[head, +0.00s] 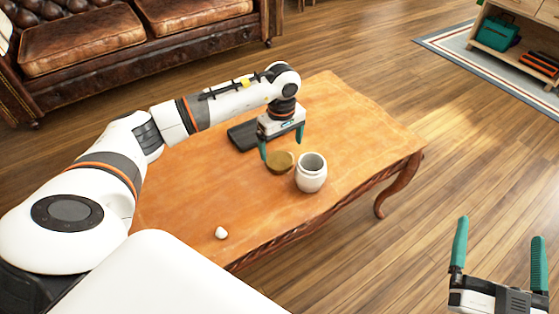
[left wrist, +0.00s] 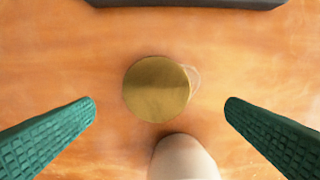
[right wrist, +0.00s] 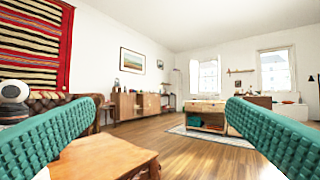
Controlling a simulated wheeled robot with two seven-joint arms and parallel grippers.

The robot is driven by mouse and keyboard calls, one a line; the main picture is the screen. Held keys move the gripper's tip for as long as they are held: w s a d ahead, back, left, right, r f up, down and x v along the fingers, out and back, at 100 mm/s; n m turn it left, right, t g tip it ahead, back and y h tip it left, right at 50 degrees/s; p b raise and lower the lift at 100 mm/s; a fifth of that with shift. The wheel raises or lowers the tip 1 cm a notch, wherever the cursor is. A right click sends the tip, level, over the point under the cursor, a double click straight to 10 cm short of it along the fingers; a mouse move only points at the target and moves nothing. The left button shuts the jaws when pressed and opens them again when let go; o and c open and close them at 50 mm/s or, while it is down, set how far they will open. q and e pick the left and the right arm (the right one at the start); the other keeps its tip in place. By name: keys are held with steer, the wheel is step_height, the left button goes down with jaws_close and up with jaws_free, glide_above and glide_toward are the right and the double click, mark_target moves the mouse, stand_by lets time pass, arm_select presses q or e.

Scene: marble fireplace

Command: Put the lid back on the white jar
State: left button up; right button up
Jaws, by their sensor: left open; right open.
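The white jar (head: 311,174) stands upright on the wooden table with its mouth open. A round gold-brown piece (head: 280,163), which looks like the lid, is just left of the jar. In the left wrist view the gold disc (left wrist: 157,89) lies between my open fingers, touching neither; a pale curved edge shows at its right. The jar's white side (left wrist: 184,160) shows at the bottom of that view. My left gripper (head: 282,143) is open and empty above the gold piece. My right gripper (head: 499,232) is open and empty, out over the floor right of the table.
A dark flat object (head: 243,136) lies on the table behind the gold piece. A small white object (head: 221,232) lies near the table's front edge. The table's right part (head: 365,135) is clear. A leather sofa (head: 85,45) stands behind at left.

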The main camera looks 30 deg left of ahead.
mark_target(279, 160)
arm_select(q)
steer(key=shift+f, duration=0.1)
steer(key=shift+f, duration=0.3)
steer(key=f, duration=0.1)
steer(key=f+b, duration=0.2)
steer(key=f, duration=0.1)
steer(key=shift+s+a, duration=0.15)
steer(key=shift+a, duration=0.1)
steer(key=shift+f, duration=0.25)
arm_select(e)
steer(key=s+r+t+y, duration=0.1)
steer(key=s+r+t, duration=0.2)
steer(key=r+t, duration=0.2)
steer(key=shift+s+r+y, duration=0.35)
steer(key=shift+r+y, duration=0.05)
steer(key=shift+r, duration=0.15)
arm_select(q)
steer(key=shift+c, duration=0.3)
steer(key=c, duration=1)
